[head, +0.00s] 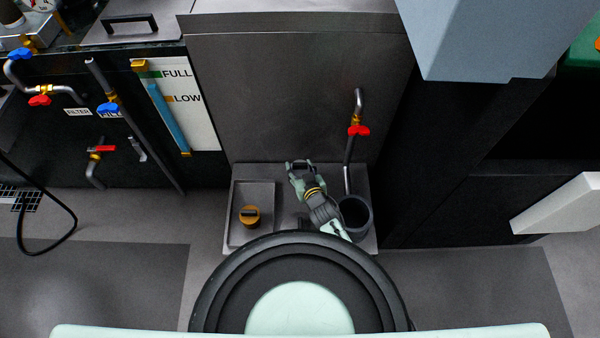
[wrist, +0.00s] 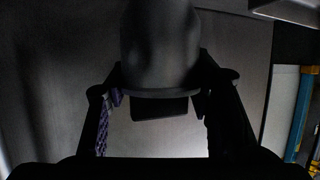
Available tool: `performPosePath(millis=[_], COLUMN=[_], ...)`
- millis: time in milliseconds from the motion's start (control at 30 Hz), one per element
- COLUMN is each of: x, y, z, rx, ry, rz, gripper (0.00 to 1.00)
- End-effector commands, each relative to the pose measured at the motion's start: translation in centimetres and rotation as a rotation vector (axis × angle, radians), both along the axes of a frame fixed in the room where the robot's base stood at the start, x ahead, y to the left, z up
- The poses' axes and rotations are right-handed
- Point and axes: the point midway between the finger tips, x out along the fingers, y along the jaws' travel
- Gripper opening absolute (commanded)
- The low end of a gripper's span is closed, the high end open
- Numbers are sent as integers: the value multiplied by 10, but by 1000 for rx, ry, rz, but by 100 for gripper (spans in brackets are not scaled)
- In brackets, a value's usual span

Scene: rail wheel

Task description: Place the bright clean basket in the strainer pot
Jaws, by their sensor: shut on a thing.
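In the head view my gripper (head: 298,168) is in front of the dark cabinet, above the back of the low grey stand. In the wrist view both dark fingers of my gripper (wrist: 160,98) flank a rounded, dark grey thing and are shut on it. The thing is in deep shadow, so I cannot tell whether it is the bright clean basket. A purple patterned patch shows by the left finger. A dark, open round pot (head: 355,217), seemingly the strainer pot, stands right of my gripper, partly hidden by my arm. I see no clearly bright basket.
An amber round piece with a dark top (head: 250,216) sits in the shallow grey tray (head: 236,205) left of my arm. A pipe with a red valve handle (head: 358,131) rises behind the pot. The cabinet front (head: 300,90) stands close behind.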

Motion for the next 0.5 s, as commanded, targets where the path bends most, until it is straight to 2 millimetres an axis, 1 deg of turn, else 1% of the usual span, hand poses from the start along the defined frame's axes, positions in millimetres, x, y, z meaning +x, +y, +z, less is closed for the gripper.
performPosePath(millis=[33, 100, 200, 267, 333, 367, 500], x=[0, 0, 0, 0, 1, 1, -1], y=[0, -1, 0, 0, 0, 0, -1], z=[14, 28, 45, 52, 68, 77, 122], rx=[0, -1, 0, 0, 3, 3, 7], ry=[-5, -4, -3, -3, -5, -6, -8], rz=[2, 1, 2, 1, -5, -8, -22], gripper=[16, 16, 16, 16, 16, 16, 16])
